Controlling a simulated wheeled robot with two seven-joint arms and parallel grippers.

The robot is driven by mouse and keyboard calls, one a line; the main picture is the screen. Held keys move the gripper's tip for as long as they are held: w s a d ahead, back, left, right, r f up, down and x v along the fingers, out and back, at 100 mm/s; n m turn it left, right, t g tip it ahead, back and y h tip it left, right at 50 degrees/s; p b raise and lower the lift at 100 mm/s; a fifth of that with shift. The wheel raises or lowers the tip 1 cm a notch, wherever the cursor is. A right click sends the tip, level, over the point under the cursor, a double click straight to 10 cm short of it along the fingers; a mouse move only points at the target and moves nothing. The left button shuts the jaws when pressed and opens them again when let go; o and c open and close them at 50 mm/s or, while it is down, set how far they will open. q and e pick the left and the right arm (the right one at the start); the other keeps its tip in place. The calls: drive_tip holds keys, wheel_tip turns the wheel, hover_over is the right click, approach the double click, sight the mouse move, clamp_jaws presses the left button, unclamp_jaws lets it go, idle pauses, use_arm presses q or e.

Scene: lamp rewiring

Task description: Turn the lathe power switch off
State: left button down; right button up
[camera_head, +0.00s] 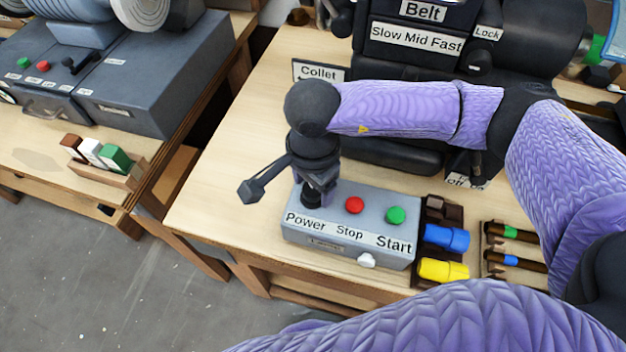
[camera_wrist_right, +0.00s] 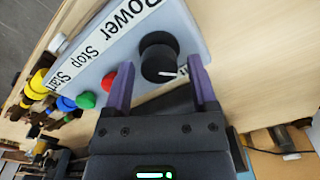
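The lathe control box (camera_head: 335,226) is a grey box on the wooden bench, with a black power knob (camera_head: 310,197) above its "Power" label. A red stop button (camera_head: 354,205) and a green start button (camera_head: 396,215) sit to the right of the knob. My right gripper (camera_head: 320,186) points down over the knob and partly covers it. In the right wrist view, its two purple fingers are apart, one on each side of the knob (camera_wrist_right: 158,58), which has a white pointer mark. I cannot tell whether the fingers touch it. My left gripper is not in view.
The lathe (camera_head: 415,40) with its "Slow Mid Fast" panel stands behind the box. Blue (camera_head: 446,237) and yellow (camera_head: 443,270) pieces sit in a dark holder to the box's right. A "Collet" sign (camera_head: 320,71) stands behind. The bench left of the box is clear.

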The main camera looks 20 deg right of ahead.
drive_tip(key=shift+o, duration=0.3)
drive_tip(key=shift+r, duration=0.2)
wheel_tip(320, 180, up, 10)
drive_tip(key=p, duration=0.1)
drive_tip(key=shift+f, duration=0.25)
